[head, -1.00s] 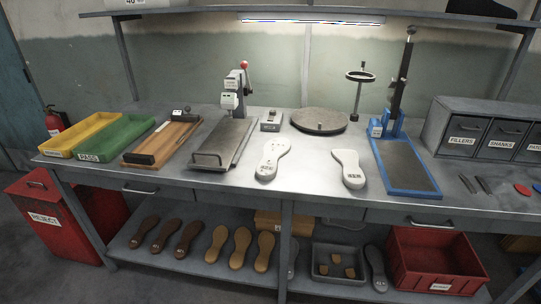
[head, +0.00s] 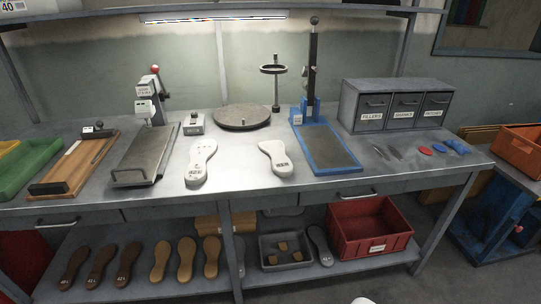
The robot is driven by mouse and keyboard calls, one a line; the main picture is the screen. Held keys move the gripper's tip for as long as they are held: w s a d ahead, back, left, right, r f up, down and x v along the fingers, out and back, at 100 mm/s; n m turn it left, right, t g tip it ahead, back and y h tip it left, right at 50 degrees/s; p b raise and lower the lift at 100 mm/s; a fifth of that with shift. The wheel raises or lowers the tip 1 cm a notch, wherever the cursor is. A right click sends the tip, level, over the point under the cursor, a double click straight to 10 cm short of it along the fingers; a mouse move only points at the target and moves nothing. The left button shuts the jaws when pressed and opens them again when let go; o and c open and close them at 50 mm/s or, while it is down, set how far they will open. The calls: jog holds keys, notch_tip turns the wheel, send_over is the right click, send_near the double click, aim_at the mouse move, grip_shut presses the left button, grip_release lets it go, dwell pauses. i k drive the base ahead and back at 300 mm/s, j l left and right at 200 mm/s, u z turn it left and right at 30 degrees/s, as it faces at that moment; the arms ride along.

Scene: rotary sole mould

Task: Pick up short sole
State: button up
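Two white sole-shaped pieces lie on the metal bench: a left one (head: 200,161) with dark markings, and a right one (head: 276,159) with a label at its heel. The right one looks slightly shorter, but perspective makes this uncertain. On the lower shelf lie several dark brown soles (head: 101,264) and several tan soles (head: 186,258), plus a grey sole (head: 320,246). I cannot read which is marked short. My gripper is not in view. A small white rounded shape shows at the bottom edge; I cannot tell what it is.
A blue-framed stand (head: 328,150), a round plate (head: 242,117) and a tilted grey plate (head: 147,156) stand around the white pieces. Grey drawers (head: 396,105) are at the back right. A red bin (head: 368,229) sits on the shelf. The bench front between the white pieces is clear.

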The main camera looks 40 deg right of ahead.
aim_at(282, 166)
jog(key=i+l+u, duration=0.1)
jog(key=l+u, duration=0.15)
jog(key=u, duration=0.15)
jog(key=l+u, duration=0.25)
jog(key=u, duration=0.15)
jog(key=l+u, duration=0.25)
jog(key=u, duration=0.15)
